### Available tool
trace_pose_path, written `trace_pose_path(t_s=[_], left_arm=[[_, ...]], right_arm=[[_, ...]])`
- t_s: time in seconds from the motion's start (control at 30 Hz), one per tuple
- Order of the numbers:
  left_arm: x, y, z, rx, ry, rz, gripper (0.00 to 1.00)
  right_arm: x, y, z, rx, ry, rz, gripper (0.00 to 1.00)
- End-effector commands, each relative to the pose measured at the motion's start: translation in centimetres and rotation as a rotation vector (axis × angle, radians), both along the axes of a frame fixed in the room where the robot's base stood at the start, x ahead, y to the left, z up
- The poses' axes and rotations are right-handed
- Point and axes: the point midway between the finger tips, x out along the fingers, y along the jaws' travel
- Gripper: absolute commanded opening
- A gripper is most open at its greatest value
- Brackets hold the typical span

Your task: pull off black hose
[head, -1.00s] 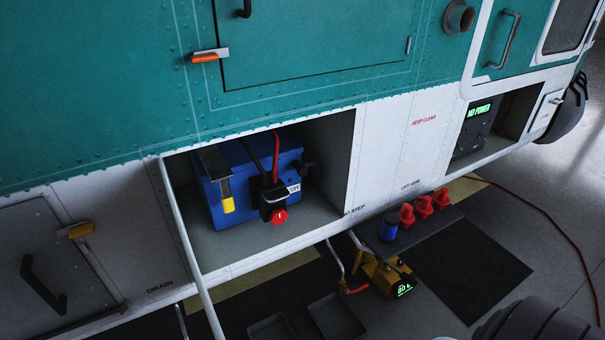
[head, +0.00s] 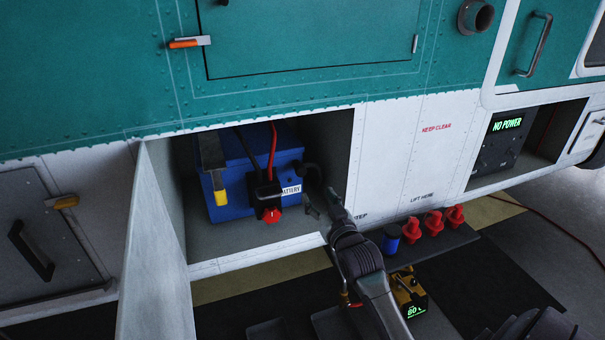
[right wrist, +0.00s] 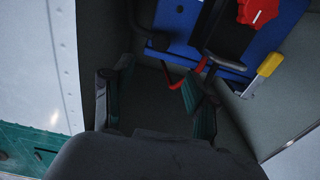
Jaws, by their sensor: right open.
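The black hose (head: 312,170) sticks out from the right side of the blue battery (head: 232,200) in the open bay. In the right wrist view a short black bent piece on the battery's side looks like the hose (right wrist: 154,40). My right gripper (head: 322,204) reaches into the bay's right part, just below the hose and apart from it. Its two fingers show spread and empty in the wrist view (right wrist: 158,100).
The bay's open door (head: 158,250) stands at the left. A yellow-handled clamp (head: 221,197) and a red knob (head: 272,215) are on the battery's front. A shelf with red plugs (head: 433,222) and a blue cap (head: 391,240) lies right of my arm.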

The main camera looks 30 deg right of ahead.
Motion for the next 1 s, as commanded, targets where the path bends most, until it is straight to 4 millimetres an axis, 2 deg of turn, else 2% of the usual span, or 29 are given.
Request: trace_pose_path(t_s=[0.3,0.5,0.7,1.0], left_arm=[[0.6,0.4,1.0,0.004,-0.009,0.002,0.37],[0.6,0.2,1.3,0.002,-0.009,0.002,0.37],[0.5,0.0,1.4,-0.001,-0.007,0.003,0.37],[0.3,-0.2,1.4,-0.003,-0.004,0.001,0.37]], right_arm=[[6.6,-1.6,0.2,-0.001,0.001,0.000,0.58],[10.0,-2.4,0.1,-0.001,0.001,0.000,0.58],[11.7,-2.7,0.0,-0.001,0.001,0.001,0.58],[12.0,-2.8,-0.1,-0.001,0.002,0.001,0.58]])
